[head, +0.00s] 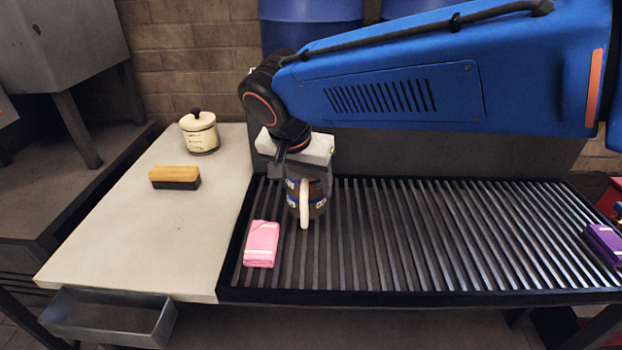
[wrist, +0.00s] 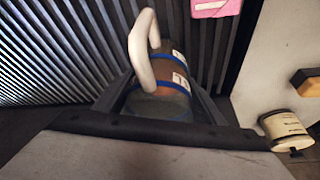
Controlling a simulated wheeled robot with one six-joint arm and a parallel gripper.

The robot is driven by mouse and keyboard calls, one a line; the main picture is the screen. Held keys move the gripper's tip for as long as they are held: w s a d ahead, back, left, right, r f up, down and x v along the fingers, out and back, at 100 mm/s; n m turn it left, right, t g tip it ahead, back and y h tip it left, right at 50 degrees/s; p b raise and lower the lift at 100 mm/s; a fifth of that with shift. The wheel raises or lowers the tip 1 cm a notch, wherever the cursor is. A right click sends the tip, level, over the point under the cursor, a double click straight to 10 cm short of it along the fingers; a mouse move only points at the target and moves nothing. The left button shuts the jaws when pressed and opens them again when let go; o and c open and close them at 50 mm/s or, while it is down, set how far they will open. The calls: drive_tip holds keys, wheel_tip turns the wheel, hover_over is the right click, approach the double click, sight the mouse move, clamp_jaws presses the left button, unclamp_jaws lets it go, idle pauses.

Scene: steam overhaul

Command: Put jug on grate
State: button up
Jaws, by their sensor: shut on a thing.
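The jug (head: 317,209) is brown with blue bands, pale labels and a white handle. In the head view it is upright over the left part of the dark slatted grate (head: 440,230). My gripper (head: 309,184) comes down from above and is shut on the jug's upper part. In the wrist view the jug (wrist: 165,75) lies between the two fingers of my gripper (wrist: 160,98), its white handle standing out. I cannot tell whether the jug's base touches the grate slats. The gripper hides the jug's top.
A pink folded cloth (head: 262,244) lies on the grate just left of the jug. A brush (head: 175,177) and a lidded cream pot (head: 200,133) are on the pale worktop (head: 150,235). A purple packet (head: 603,243) lies at the grate's right end. The grate's middle is clear.

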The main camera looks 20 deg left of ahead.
drive_tip(key=o, duration=1.5)
drive_tip(key=shift+f, duration=0.1)
drive_tip(key=v, duration=1.2)
